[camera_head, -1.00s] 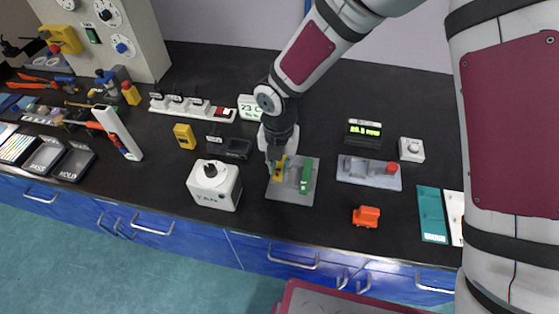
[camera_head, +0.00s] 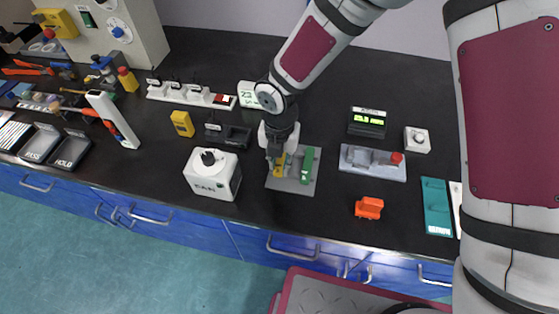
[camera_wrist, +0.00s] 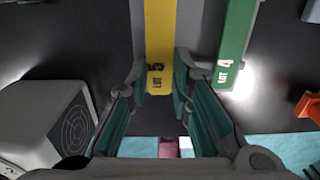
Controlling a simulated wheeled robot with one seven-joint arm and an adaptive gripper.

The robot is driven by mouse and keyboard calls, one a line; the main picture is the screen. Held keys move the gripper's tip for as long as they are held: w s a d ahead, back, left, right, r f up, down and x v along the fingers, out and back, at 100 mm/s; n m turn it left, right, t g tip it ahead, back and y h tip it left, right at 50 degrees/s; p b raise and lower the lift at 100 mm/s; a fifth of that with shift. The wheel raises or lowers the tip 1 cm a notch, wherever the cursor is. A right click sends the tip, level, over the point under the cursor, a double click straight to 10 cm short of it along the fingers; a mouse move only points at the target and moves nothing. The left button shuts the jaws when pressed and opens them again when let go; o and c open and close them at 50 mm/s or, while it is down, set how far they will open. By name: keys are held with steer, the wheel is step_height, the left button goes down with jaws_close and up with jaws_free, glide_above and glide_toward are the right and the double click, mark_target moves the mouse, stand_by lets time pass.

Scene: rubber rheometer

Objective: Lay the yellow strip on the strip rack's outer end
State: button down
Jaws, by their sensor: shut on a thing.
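The yellow strip (camera_head: 279,167) lies along the left side of a grey plate that I take for the strip rack (camera_head: 296,189). In the wrist view the yellow strip (camera_wrist: 160,45) is marked LOT 5, and its near end is between my fingers. My gripper (camera_head: 278,153) is shut on it from above; it also shows in the wrist view (camera_wrist: 164,90). A green strip (camera_head: 307,165), marked LOT 4 in the wrist view (camera_wrist: 233,45), lies to the right, apart from the yellow one. I cannot tell whether the yellow strip touches the rack.
A white box with a black knob (camera_head: 212,175) stands close to the left. A grey fixture with a red knob (camera_head: 373,164) and an orange block (camera_head: 369,208) are to the right. A small dark device (camera_head: 228,137) sits behind left. The bench's front edge is near.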

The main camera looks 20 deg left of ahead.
mark_target(279, 167)
steer(key=shift+f+b, duration=0.35)
steer(key=shift+f, duration=0.25)
steer(key=c, duration=1.3)
jaws_free()
steer(key=shift+c, duration=0.2)
steer(key=shift+r, duration=0.15)
step_height(279, 167, up, 12)
